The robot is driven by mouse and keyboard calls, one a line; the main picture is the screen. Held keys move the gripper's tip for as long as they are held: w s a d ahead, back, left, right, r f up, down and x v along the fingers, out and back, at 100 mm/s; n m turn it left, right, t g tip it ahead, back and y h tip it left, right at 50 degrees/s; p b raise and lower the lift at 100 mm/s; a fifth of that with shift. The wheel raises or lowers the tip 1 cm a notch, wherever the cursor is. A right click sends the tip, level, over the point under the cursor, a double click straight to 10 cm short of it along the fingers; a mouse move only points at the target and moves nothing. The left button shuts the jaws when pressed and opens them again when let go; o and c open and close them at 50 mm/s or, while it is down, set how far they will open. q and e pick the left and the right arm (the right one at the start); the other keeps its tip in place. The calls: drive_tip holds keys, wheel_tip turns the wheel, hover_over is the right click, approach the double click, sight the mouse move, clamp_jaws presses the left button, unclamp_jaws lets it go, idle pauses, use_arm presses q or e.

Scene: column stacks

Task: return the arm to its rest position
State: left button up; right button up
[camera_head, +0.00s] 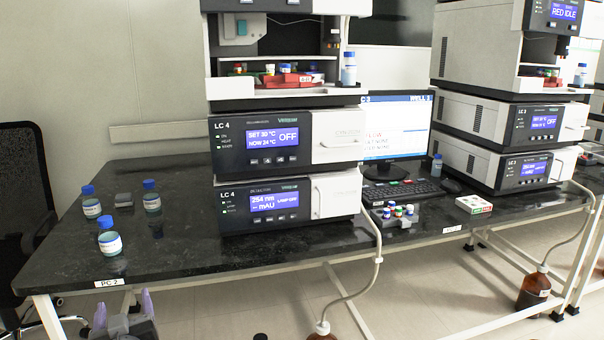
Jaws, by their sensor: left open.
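My left gripper (122,312) shows at the bottom left of the head view, low in front of the bench's front edge. Its two purple-tipped fingers stand apart, with nothing seen between them. It is clear of the bench (160,262) and of the bottles on it. My right gripper is not in the picture.
Several blue-capped bottles (110,243) stand at the bench's left end, above my gripper. The LC 4 stack (287,140) stands mid-bench, with a monitor (397,128) and a vial rack (397,217) to its right. A black chair (20,175) is at far left.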

use_arm(q)
drive_tip(key=d+f+m+g+h, duration=0.2)
drive_tip(key=d+f+h, duration=0.2)
drive_tip(key=d+f, duration=0.55)
drive_tip(key=d+f+m+g+h, duration=0.15)
drive_tip(key=d+f+h, duration=0.4)
drive_tip(key=f, duration=0.65)
drive_tip(key=s+d+f+m+g+h, duration=0.15)
drive_tip(key=s+d+f+g, duration=0.35)
drive_tip(key=s+d+f, duration=0.5)
drive_tip(key=s+d+f+g+h, duration=0.2)
drive_tip(key=s+d+f+g, duration=0.45)
drive_tip(key=s+f, duration=0.7)
wheel_tip(320, 180, up, 22)
drive_tip(key=s+t+p, duration=0.1)
drive_tip(key=s+p, duration=0.1)
drive_tip(key=p, duration=1.9)
drive_tip(key=shift+d+r, duration=0.2)
drive_tip(key=shift+r, duration=0.05)
drive_tip(key=shift+w, duration=0.1)
